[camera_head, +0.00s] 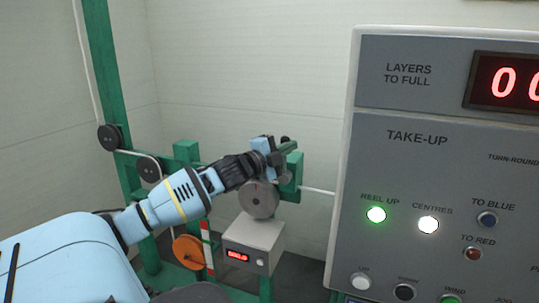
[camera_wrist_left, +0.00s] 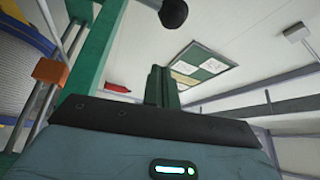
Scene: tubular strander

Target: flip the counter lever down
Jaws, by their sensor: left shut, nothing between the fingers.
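The counter (camera_head: 252,243) is a grey box with a small red display, low on the green frame, with a grey wheel (camera_head: 259,200) above it. A black ball knob on a short grey rod (camera_wrist_left: 174,12) shows at the top of the left wrist view; it looks like the lever's end, though its pivot is out of that view. In the head view a small dark knob (camera_head: 285,139) shows just behind my left gripper (camera_head: 287,148). The left gripper is shut and empty, above the wheel. Its fingertips (camera_wrist_left: 161,86) look apart from the knob. My right gripper is not in view.
A large grey control panel (camera_head: 440,150) with lamps and buttons fills the right side. Green frame posts (camera_head: 100,70), black pulleys (camera_head: 110,137) and an orange disc (camera_head: 188,252) stand around my left arm. A pale cable runs right from the green block (camera_head: 293,178).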

